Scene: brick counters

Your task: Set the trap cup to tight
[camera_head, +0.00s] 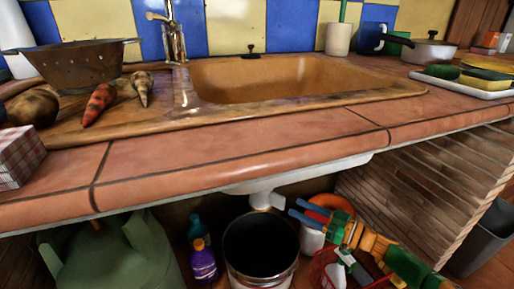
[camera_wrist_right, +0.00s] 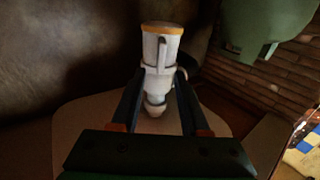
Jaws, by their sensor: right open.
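The white drain trap (camera_head: 266,198) hangs under the sink, partly hidden by the counter edge in the head view. In the right wrist view the white trap body (camera_wrist_right: 158,82) shows a raised rib, a wider collar and an orange band at its upper end in the picture. I cannot tell how tight its cup is. My right gripper (camera_head: 296,209) reaches in from the lower right, its blue fingers pointing left towards the trap. It is open. In the wrist view its dark fingers (camera_wrist_right: 160,80) lie either side of the trap; contact is unclear. My left gripper is not in view.
Below the trap stands an open bucket (camera_head: 262,250). A purple bottle (camera_head: 203,262) and a green can (camera_head: 112,255) stand left of it. A red basket (camera_head: 345,272) and an orange round thing (camera_head: 333,205) are near my right arm. The tiled counter edge (camera_head: 230,165) overhangs.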

